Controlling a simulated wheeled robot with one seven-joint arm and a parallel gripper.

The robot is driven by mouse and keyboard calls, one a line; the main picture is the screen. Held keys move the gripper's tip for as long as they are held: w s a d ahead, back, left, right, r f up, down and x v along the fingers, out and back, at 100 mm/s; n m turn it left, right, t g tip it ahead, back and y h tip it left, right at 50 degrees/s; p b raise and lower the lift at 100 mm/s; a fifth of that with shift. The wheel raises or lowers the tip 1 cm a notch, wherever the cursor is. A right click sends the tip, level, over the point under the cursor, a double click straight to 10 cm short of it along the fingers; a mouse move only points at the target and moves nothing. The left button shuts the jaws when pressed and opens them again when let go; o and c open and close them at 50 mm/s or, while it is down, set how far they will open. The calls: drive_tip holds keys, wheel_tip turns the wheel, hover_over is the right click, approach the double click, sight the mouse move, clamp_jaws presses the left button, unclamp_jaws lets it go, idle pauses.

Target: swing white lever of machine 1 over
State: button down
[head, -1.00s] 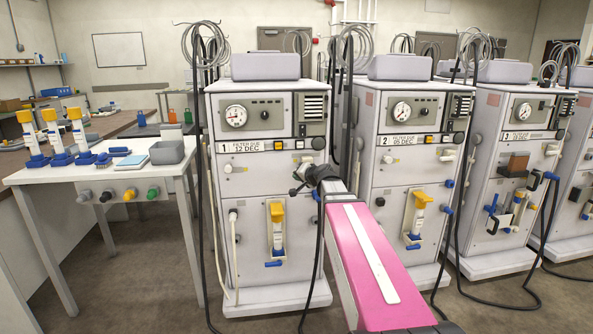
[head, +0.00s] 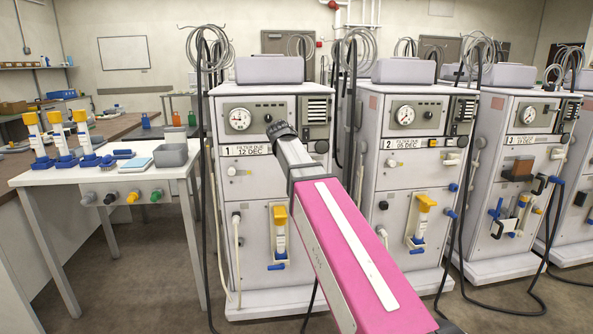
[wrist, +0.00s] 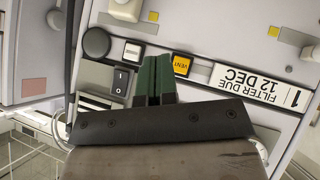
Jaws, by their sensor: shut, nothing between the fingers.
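Machine 1 (head: 258,193) stands left of centre in the head view, its label reading "FILTER DUE 12 DEC". My gripper (head: 283,130) is in front of its upper panel, around the button row. In the wrist view, which shows the machine upside down, the gripper's green fingers (wrist: 157,62) are shut and empty, between a rocker switch and the yellow VENT button (wrist: 182,65). A white part that looks like the lever (wrist: 125,9) is at the top edge, partly cut off and apart from the fingertips. In the head view my arm hides that area.
Machine 2 (head: 402,181) stands close on the right, machine 3 (head: 512,165) beyond it. A white side table (head: 90,178) with yellow-capped bottles and a grey bin (head: 171,155) is on the left. Dark hoses hang between the machines. A black knob (wrist: 96,42) sits near the fingers.

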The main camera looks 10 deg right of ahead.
drive_tip(key=s+f+x, duration=0.1)
drive_tip(key=s+x, duration=0.1)
drive_tip(key=x, duration=1)
drive_tip(key=shift+w+d+f, duration=0.3)
drive_tip(key=shift+d+f, duration=0.2)
drive_tip(key=shift+f, duration=0.15)
